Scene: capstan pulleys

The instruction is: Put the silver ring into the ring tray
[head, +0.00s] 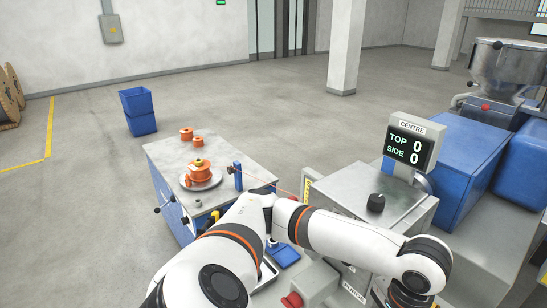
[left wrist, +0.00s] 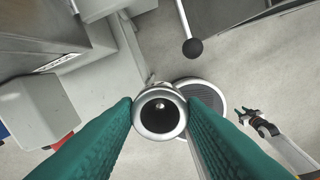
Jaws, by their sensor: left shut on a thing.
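In the left wrist view, the silver ring (left wrist: 146,128) sits between the two green fingers of my left gripper (left wrist: 160,113). The fingers press on it from both sides, and I look into its dark bore. In the head view the left arm reaches across to the lower right, and its gripper and the ring do not show. A small blue tray (head: 286,256) lies low beyond the arm, partly hidden; I cannot tell for sure that it is the ring tray. My right gripper (left wrist: 248,116) shows small at the right of the wrist view, its tips apart and empty.
A workbench (head: 236,153) at left carries orange spools and a blue post (head: 238,177). The grey machine (head: 355,195) has a black knob and a display reading TOP 0, SIDE 0. A black ball lever (left wrist: 192,47) and a grey disc (left wrist: 216,92) are near the held ring.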

